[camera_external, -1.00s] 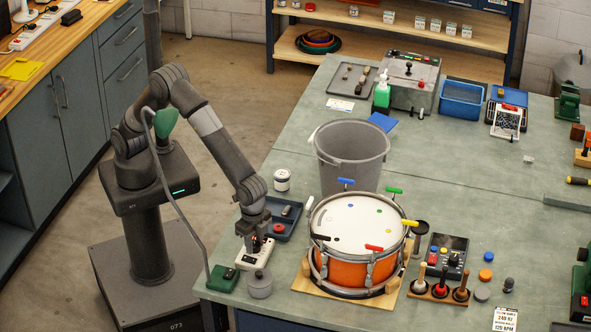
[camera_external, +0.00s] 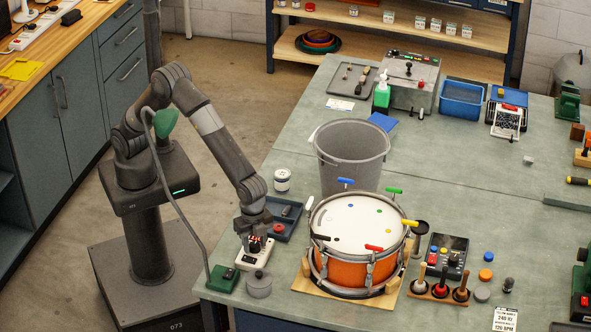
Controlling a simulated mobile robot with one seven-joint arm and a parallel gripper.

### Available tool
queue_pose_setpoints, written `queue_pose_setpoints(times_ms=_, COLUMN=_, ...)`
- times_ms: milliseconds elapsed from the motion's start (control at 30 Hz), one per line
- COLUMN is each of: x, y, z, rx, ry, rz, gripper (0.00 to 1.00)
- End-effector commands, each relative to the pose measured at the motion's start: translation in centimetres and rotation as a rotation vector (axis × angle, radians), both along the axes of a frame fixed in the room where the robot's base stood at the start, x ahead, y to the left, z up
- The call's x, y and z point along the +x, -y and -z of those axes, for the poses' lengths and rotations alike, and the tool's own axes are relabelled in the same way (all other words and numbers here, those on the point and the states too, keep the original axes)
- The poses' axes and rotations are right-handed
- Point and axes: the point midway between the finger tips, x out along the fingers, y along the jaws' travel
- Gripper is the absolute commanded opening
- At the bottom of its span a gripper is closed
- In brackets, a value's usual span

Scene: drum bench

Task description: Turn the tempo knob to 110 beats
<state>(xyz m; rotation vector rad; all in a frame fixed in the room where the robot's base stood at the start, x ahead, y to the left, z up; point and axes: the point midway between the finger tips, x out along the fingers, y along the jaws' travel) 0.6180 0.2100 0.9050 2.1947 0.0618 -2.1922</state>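My gripper (camera_external: 254,243) points down over a small white box (camera_external: 247,261) near the front left corner of the green bench. The box has dark and red details on its top. It appears to be the tempo device, but its knob and any number on it are hidden or too small to read. The gripper's fingers are at the top of the box. I cannot tell whether they are open, or shut on a knob.
A green block (camera_external: 223,279) and a grey lidded pot (camera_external: 258,284) stand close to the white box. A blue tray (camera_external: 287,230) lies behind it. An orange drum (camera_external: 352,272) stands to the right. A printed card (camera_external: 505,319) reads 120 BPM.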

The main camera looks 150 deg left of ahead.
Motion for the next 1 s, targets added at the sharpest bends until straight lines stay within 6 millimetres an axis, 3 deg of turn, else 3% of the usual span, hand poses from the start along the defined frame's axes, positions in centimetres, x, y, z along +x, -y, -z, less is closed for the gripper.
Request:
queue_pose_setpoints(times_ms=133, x=0.0, y=0.0, z=-0.2, rx=0.000, ry=0.000, rz=0.000, gripper=0.41)
queue_pose_setpoints(times_ms=267, x=0.1, y=0.0, z=-1.7, rx=0.001, ry=0.003, rz=0.000, gripper=0.41)
queue_pose_setpoints(times_ms=700, x=0.0, y=0.0, z=-9.7, rx=0.001, ry=0.002, rz=0.000, gripper=0.41)
queue_pose_setpoints(times_ms=1000, x=0.0, y=0.0, z=-10.8, rx=0.000, ry=0.000, rz=0.000, gripper=0.41)
